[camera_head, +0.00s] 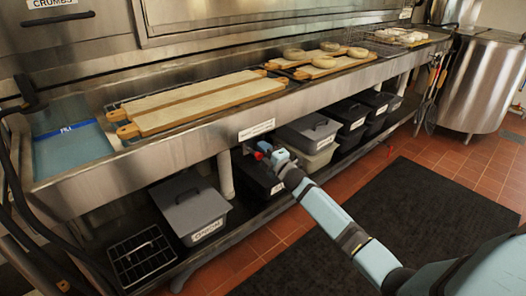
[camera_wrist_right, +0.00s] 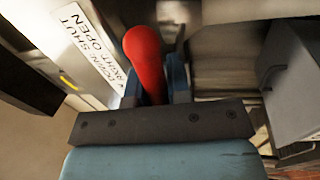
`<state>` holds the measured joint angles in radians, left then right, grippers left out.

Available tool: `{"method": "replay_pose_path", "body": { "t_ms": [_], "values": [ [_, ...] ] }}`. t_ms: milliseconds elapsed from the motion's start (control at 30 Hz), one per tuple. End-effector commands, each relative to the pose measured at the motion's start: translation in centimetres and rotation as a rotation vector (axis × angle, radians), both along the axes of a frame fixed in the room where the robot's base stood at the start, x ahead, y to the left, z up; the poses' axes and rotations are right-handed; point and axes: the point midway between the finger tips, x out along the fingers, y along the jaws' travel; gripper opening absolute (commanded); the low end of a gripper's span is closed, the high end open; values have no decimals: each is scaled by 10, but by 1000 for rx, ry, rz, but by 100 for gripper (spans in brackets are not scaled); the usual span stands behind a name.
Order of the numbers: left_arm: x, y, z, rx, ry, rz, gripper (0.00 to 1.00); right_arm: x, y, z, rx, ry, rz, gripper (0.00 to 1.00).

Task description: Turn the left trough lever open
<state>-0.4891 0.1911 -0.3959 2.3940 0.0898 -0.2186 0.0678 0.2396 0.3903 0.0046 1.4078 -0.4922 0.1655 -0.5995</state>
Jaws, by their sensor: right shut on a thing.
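The trough lever has a red handle (camera_wrist_right: 146,58), which shows large in the right wrist view, close to a white label reading about shut and open (camera_wrist_right: 88,45). My right gripper (camera_wrist_right: 158,85) is shut on the red handle, with a blue finger on each side of it. In the head view the right gripper (camera_head: 268,153) is under the front edge of the steel trough (camera_head: 180,147), with a bit of red at its tip. The label (camera_head: 257,130) is on the trough front just above it. The rest of the lever is hidden. My left gripper is not in view.
Lidded bins stand on the low shelf under the trough: a grey one (camera_head: 190,208) left of my gripper and several others to its right. A white pipe (camera_head: 225,174) stands close left of the gripper. Wooden boards (camera_head: 205,103) lie on the trough. A dark mat (camera_head: 400,215) covers open floor.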

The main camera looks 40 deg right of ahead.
Motion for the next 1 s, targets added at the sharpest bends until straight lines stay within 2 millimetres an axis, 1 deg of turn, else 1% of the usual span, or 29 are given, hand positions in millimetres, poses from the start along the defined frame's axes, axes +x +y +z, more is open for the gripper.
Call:
{"method": "replay_pose_path", "body": {
  "t_ms": [100, 300, 767, 800, 867, 900, 1000],
  "values": [
    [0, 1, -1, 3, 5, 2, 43, 0, 0, 2, -47, -4, 1, 0],
    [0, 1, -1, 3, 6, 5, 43, 0, 0, 3, -88, -7, 0, 0],
    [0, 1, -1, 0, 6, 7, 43, 0, 0, 4, -99, -8, 0, 0],
    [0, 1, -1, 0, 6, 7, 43, 0, 0, 4, -99, -8, 0, 27],
    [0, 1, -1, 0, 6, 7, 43, 0, 0, 4, -99, -8, 0, 40],
    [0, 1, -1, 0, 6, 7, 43, 0, 0, 4, -98, -8, 0, 43],
    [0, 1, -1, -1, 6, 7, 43, 0, 0, 4, -97, -8, 0, 43]
  ]
}}
